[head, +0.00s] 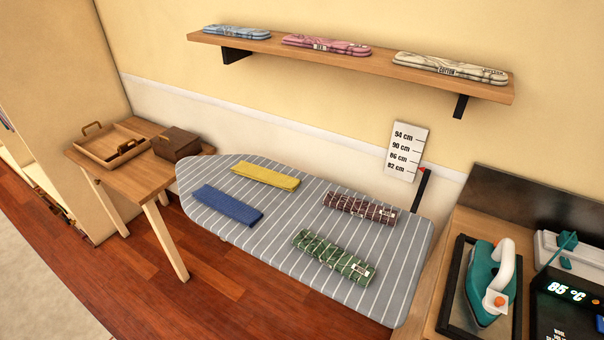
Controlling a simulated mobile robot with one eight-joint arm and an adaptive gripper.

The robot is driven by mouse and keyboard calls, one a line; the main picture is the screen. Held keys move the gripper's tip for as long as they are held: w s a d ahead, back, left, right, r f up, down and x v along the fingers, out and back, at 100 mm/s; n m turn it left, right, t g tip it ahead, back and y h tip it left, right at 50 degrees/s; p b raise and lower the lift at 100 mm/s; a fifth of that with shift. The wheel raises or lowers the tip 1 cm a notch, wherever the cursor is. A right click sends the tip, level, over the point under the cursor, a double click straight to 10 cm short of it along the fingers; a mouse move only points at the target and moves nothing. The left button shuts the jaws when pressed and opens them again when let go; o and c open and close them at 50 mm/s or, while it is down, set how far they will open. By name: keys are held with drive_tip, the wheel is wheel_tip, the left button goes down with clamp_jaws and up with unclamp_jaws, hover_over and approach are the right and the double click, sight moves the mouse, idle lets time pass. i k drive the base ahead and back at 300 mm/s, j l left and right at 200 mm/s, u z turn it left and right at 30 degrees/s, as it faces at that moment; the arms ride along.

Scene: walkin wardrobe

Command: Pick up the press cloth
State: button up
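No cloth carries a readable "press cloth" label, so I cannot tell which one it is. On the grey striped ironing board (285,225) lie a flat folded yellow cloth (266,177) and a flat folded blue cloth (227,205). A maroon patterned roll (360,208) and a green patterned roll (333,257), with a small label, lie on its right half. The wall shelf (350,62) bears a blue (228,32), a pink (325,45) and a cream (450,68) folded patterned piece. My gripper is not in view.
A wooden side table (140,180) at left bears a tray (112,145) and a brown box (176,143). At right stand a teal iron (490,283) and a unit reading 85 °C (565,295). A height scale (406,152) hangs behind the board. Floor shows at front left.

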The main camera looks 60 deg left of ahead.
sight(232, 208)
drive_tip(key=u, duration=2.65)
